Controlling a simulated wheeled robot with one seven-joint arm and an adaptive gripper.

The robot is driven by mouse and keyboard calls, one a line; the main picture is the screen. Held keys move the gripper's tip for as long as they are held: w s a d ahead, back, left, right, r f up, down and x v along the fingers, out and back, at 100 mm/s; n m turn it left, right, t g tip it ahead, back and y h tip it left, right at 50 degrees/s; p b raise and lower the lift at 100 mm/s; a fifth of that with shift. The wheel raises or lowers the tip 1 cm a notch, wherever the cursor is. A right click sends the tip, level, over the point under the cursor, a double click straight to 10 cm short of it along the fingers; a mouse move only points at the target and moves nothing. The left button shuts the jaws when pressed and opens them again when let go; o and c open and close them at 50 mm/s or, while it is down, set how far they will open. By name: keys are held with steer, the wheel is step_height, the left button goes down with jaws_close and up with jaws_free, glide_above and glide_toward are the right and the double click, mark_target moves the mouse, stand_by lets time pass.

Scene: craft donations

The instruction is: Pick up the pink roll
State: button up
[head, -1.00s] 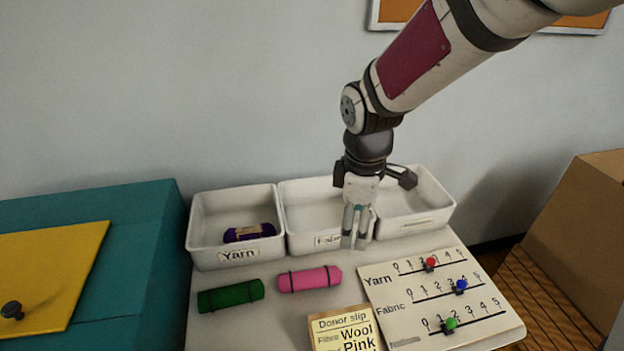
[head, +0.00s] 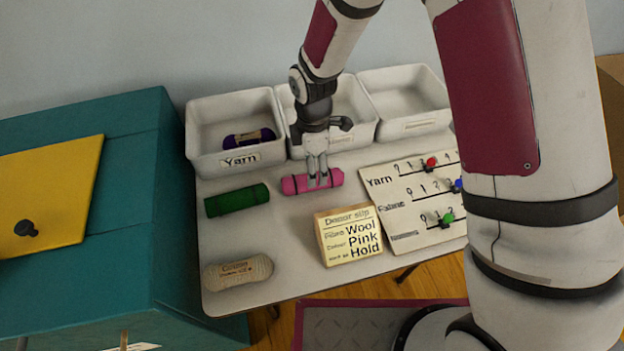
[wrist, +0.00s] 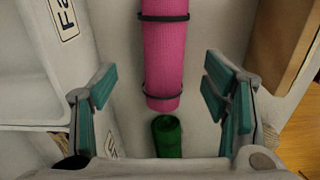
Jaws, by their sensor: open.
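The pink roll (head: 299,184), tied with two dark bands, lies on the white table in front of the middle bin. My gripper (head: 318,180) points down over the right part of the roll in the head view and hides some of it. In the wrist view the pink roll (wrist: 166,50) runs from the top edge down to the middle, between the lines of the two teal-padded fingers. My gripper (wrist: 160,98) is open there, with a gap on both sides of the roll.
A green roll (head: 237,200) lies left of the pink one. A cream yarn skein (head: 238,273) lies at the front left. The donor slip block (head: 349,235) and the slider board (head: 405,205) stand to the right. White bins (head: 206,163) line the back; one holds purple yarn (head: 249,138).

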mark_target(293, 185)
steer(key=shift+s+f, duration=0.2)
steer(key=shift+f, duration=2.65)
steer(key=c, duration=1.3)
